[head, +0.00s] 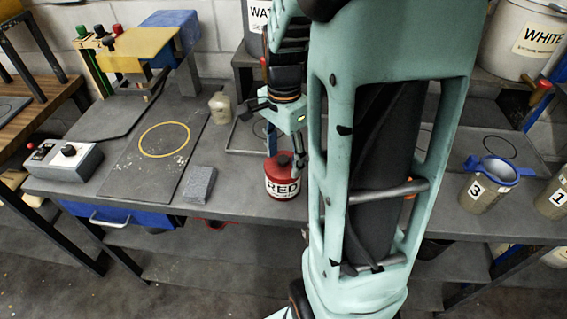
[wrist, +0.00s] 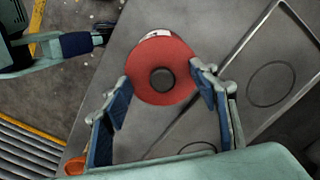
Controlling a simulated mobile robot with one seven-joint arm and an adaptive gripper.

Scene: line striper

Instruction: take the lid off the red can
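The red can (head: 281,186) stands upright on the grey workbench, its white label reading RED. I cannot tell whether a fingertip touches the can.
A grey block (head: 200,184) and a board with a yellow ring (head: 150,165) lie to the left. A control box (head: 62,162) sits further left. A shallow tray (wrist: 262,75) lies right of the can.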

